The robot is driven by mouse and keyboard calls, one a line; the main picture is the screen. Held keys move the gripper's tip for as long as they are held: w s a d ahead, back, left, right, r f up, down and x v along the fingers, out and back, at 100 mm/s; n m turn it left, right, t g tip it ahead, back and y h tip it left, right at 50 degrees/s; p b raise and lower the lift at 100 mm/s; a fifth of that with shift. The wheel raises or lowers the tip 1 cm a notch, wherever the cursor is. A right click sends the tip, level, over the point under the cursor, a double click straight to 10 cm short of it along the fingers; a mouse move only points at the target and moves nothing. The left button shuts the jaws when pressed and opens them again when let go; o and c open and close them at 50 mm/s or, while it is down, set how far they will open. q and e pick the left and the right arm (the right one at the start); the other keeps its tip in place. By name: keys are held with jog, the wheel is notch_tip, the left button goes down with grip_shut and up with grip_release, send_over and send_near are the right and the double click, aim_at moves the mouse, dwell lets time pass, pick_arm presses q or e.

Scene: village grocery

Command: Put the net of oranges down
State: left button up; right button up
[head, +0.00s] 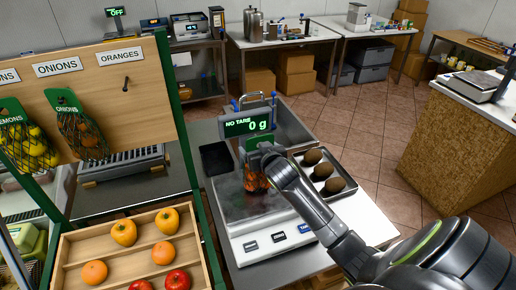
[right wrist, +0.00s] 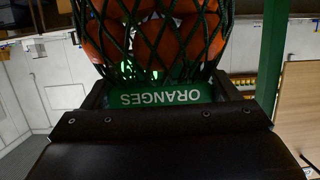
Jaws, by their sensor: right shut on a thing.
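My right gripper (head: 262,152) is shut on the green tag (right wrist: 168,97) of the net of oranges (head: 254,181). In the right wrist view the tag reads ORANGES, and orange fruit in the dark green net (right wrist: 155,38) fills the top of the picture. In the head view the net hangs below the gripper over the metal plate of the scale (head: 230,204), partly hidden by my wrist. The scale's display (head: 247,125) reads 0 g and NO TARE. I cannot tell from the picture alone whether the net touches the plate. My left gripper is not in view.
A wooden crate of fruit (head: 70,248) is at the front left. A sign board (head: 100,85) carries hanging nets, with the hook under ORANGES empty.

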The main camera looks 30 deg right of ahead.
jog(key=o, duration=1.9)
jog(key=shift+s+r, duration=0.1)
jog(key=shift+s, duration=0.05)
jog(key=b+v, duration=0.2)
jog(key=v, duration=1)
jog(key=shift+a, duration=0.1)
